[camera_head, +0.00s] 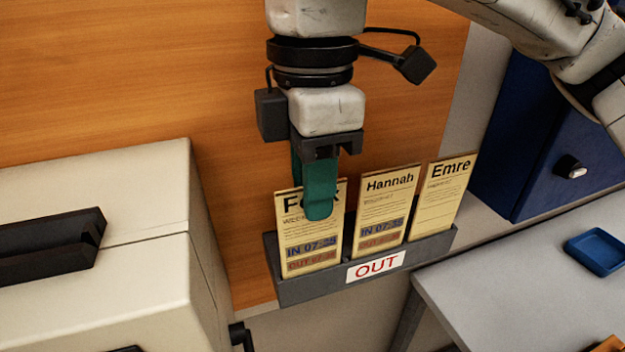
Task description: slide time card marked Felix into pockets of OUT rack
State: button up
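The cream time card marked Felix (311,240) stands upright in the left pocket of the dark grey OUT rack (318,287). Its lower end is hidden by the rack's front wall, and its IN and OUT time stamps show. My gripper (316,196) points down at the card's top, its teal fingers covering the middle of the name. One finger is in front of the card and the other seems to pass behind it. I cannot tell whether they press on it. Cards marked Hannah (382,207) and Emre (442,196) stand in the other two pockets.
A wooden panel (130,70) is behind the rack. A cream cabinet (95,240) with dark handles stands close on the left. A blue cabinet (540,150) is at the right, above a grey desk (510,290) with a small blue tray (597,251).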

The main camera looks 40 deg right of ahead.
jog(key=shift+o, duration=1.1)
jog(key=shift+r, duration=3.8)
jog(key=shift+f, duration=0.1)
